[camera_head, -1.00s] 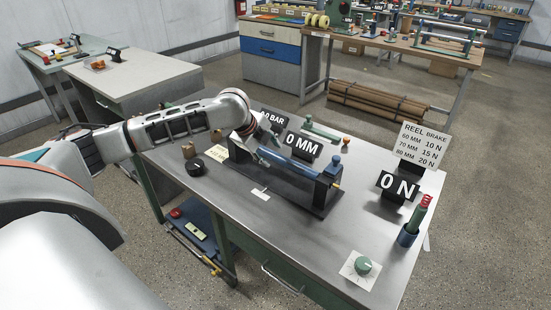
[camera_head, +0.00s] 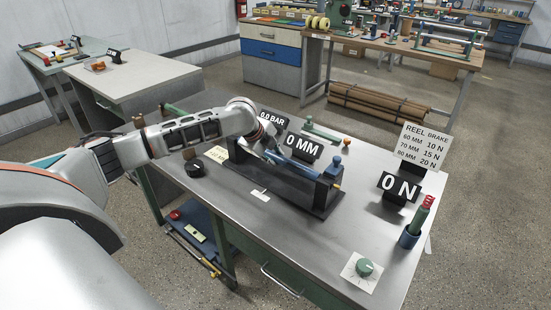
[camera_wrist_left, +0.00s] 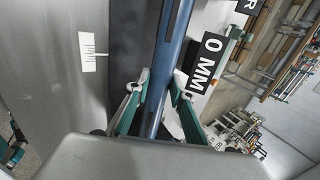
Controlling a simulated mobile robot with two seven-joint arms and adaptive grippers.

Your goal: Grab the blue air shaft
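The blue air shaft (camera_head: 291,166) runs along the black stand (camera_head: 318,207) in the middle of the steel table. In the left wrist view the shaft (camera_wrist_left: 172,45) passes lengthwise between the two fingers. My left gripper (camera_head: 266,155) is over the left part of the shaft. Its fingers (camera_wrist_left: 160,85) lie close against both sides of the shaft and look shut on it. My palm hides the near end of the shaft in the wrist view. My right gripper is not in view.
The 0 MM sign (camera_head: 303,147) stands right behind the shaft, and the 0.0 BAR sign (camera_head: 272,118) is behind the left wrist.

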